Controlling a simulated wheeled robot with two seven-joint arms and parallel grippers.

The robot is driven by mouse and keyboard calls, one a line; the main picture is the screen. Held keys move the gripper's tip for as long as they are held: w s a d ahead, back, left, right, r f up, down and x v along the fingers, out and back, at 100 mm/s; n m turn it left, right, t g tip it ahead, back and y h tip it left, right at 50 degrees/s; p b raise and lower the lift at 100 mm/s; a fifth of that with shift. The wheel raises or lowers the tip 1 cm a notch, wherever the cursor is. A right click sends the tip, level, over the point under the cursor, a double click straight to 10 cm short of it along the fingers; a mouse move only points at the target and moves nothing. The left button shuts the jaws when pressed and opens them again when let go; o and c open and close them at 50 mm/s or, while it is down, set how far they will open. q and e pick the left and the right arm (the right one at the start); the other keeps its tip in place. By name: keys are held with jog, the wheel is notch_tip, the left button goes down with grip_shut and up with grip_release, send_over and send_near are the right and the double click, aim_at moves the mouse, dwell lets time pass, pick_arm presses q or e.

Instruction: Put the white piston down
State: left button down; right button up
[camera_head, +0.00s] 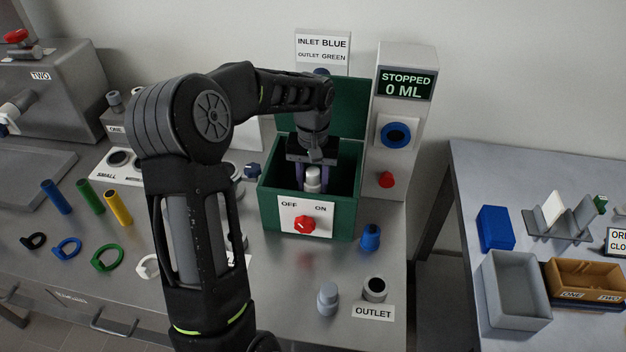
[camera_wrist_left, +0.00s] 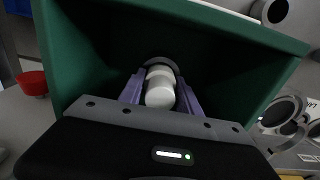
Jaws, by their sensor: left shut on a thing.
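The white piston (camera_head: 313,176) is inside the green box (camera_head: 267,210), between the fingers of my left gripper (camera_head: 315,178). In the left wrist view the piston (camera_wrist_left: 160,88) shows as a pale rounded piece between two purple fingers of my left gripper (camera_wrist_left: 160,96), which are shut on it. Behind its far end is a dark ring or opening; whether the piston sits in it I cannot tell. The box's green wall (camera_wrist_left: 85,50) surrounds the gripper. My right gripper is not in view.
A red OFF/ON knob (camera_head: 304,224) is on the box front. A panel (camera_head: 407,84) reading STOPPED 0 ML stands to its right. A blue fitting (camera_head: 370,237), a grey fitting (camera_head: 328,298) and the outlet socket (camera_head: 374,289) are in front. Coloured tubes and rings lie left.

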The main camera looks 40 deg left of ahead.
pick_arm(q)
jog(key=c, duration=0.8)
grip_release()
jog(key=shift+c, duration=0.2)
jog(key=shift+r+p, duration=0.35)
jog(key=shift+r, duration=0.1)
notch_tip(320, 180, up, 12)
jog(key=shift+r+b, duration=0.2)
jog(key=shift+b, duration=0.15)
